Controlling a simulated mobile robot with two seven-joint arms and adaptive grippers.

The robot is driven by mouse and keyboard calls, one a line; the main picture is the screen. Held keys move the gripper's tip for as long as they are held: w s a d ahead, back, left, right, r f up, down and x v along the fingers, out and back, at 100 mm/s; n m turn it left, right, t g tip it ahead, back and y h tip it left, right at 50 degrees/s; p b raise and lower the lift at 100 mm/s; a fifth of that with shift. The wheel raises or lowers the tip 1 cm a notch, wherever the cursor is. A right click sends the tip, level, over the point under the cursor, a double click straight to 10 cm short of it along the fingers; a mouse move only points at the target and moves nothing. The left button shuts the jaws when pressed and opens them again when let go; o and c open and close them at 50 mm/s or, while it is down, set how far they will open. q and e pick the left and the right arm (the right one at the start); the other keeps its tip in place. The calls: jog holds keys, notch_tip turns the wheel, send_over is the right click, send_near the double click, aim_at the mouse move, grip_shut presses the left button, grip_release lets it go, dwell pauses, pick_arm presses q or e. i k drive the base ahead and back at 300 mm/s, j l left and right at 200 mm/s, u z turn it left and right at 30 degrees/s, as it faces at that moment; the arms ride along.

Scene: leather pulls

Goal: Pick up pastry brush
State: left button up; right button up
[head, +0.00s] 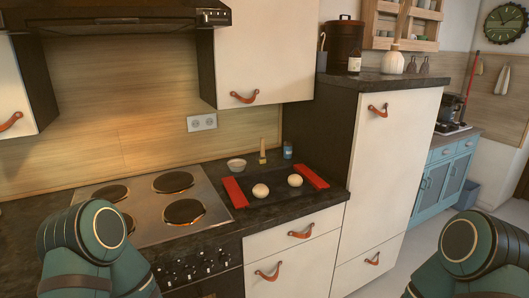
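The pastry brush (262,151) appears as a small, slim, yellowish-tan upright shape at the back of the dark counter in the head view. It is behind the dark board with red ends (234,192) and between a small white bowl (237,165) and a small bluish jar or glass (288,150). It is too small to make out bristles. Two pale round dough balls (260,190) (295,180) lie on the board. Parts of my two arms show at the lower left and lower right. Neither gripper is in view.
A stove with several dark burners (184,211) lies left of the board. A tall cabinet (384,170) rises right of the counter. An upper cabinet (264,48) and a range hood (120,15) hang above. Drawers with leather pulls (301,231) are below the counter.

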aim_at(262, 158)
jog(key=i+l, duration=0.15)
jog(key=l, duration=0.25)
jog(key=i+l+u, duration=0.15)
jog(key=l, duration=0.2)
jog(key=i+l, duration=0.2)
jog(key=l, duration=0.2)
jog(key=i+l+u, duration=0.1)
jog(key=l, duration=0.35)
jog(key=i+l+u, duration=0.1)
jog(key=l, duration=0.3)
jog(key=i+l, duration=0.2)
jog(key=l, duration=0.2)
jog(key=i+l+u, duration=0.1)
jog(key=l, duration=0.35)
